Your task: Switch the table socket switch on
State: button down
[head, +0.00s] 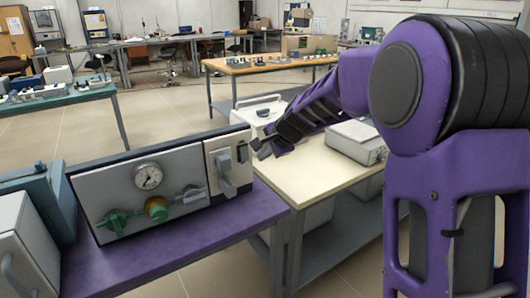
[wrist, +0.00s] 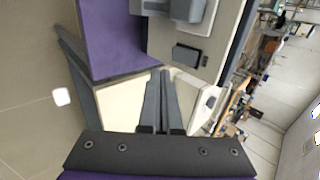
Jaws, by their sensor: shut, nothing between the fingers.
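A light panel unit (head: 215,150) stands at the right end of the gauge box and carries a grey handle (head: 229,182). A small dark block (head: 242,153) sits on its right face; it may be the socket switch, but its on or off position is too small to read. In the wrist view the dark block (wrist: 187,54) is just beyond and right of my fingertips. My gripper (head: 260,150) is shut and empty, right of the panel. In the wrist view my gripper (wrist: 160,74) has its fingers together, with a visible gap to the block.
The floor behind is mostly clear.

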aim_at(245, 160)
jog(key=shift+w+a+f, duration=0.75)
jog(key=shift+w+f, duration=0.05)
jog(key=shift+w, duration=0.3)
jog(key=shift+w+a+f, duration=0.75)
jog(key=shift+w, duration=0.3)
jog(key=shift+w+a+f, duration=0.75)
jog(key=shift+w+f, duration=0.05)
jog(key=shift+w, duration=0.3)
jog(key=shift+w+a+f, duration=0.1)
jog(key=shift+w, duration=0.1)
